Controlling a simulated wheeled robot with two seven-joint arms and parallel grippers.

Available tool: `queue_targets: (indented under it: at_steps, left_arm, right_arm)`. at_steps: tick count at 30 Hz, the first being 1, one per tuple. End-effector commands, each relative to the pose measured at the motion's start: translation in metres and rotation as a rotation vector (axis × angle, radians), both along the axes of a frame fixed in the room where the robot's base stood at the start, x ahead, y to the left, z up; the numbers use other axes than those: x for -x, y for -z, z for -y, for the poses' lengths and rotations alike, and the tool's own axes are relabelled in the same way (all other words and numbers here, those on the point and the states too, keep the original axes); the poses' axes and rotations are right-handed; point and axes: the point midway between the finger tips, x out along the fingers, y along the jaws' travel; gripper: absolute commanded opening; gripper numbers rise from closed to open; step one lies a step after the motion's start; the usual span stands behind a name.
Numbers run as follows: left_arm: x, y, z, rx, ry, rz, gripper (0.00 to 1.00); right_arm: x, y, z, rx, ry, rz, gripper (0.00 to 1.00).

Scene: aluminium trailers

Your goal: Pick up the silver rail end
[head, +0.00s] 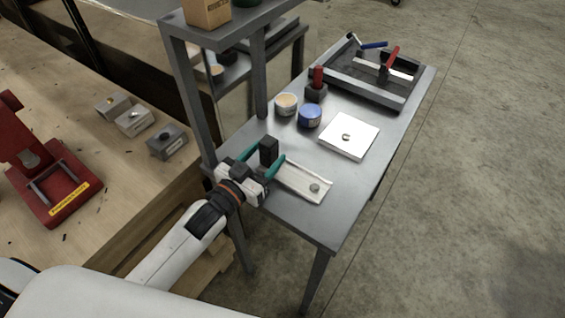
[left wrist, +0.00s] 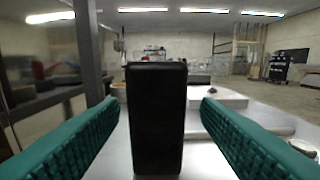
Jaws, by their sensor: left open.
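A silver rail piece (head: 299,181) with a small round knob near its right end lies flat on the grey metal table. A dark upright block (head: 268,151) stands at its left end; I cannot tell whether the two are joined. My left gripper (head: 264,157) is open, with its green fingers on either side of the block. In the left wrist view the block (left wrist: 157,118) stands upright between the fingers (left wrist: 160,125), with gaps on both sides. The rail's left part is hidden by the gripper. My right gripper is not in view.
On the metal table (head: 297,221) are a white square plate (head: 348,136), a blue tin (head: 310,115), a pale tin (head: 286,104) and a dark tray (head: 372,78). A shelf post (head: 190,98) stands close left of my gripper. Small blocks (head: 133,120) sit on the wooden bench.

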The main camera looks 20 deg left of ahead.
Motion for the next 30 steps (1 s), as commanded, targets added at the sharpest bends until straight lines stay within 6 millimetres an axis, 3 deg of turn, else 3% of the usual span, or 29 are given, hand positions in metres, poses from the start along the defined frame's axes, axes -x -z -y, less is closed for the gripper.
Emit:
queue_targets:
  at_steps: [6, 15, 26, 30]
  left_arm:
    - [-0.031, -0.002, 0.009, 0.001, -0.001, 0.002, 0.57]
    - [-0.036, 0.000, 0.012, 0.001, 0.000, 0.001, 0.57]
    - [-0.036, 0.000, 0.011, 0.000, 0.000, 0.001, 0.00]
    - [-0.036, -0.002, 0.011, 0.002, 0.000, 0.003, 0.00]
  right_arm:
    - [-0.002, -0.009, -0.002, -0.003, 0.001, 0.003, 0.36]
    - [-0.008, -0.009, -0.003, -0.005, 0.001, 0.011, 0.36]
    - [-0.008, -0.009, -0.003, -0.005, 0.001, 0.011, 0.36]
    - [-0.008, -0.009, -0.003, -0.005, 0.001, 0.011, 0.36]
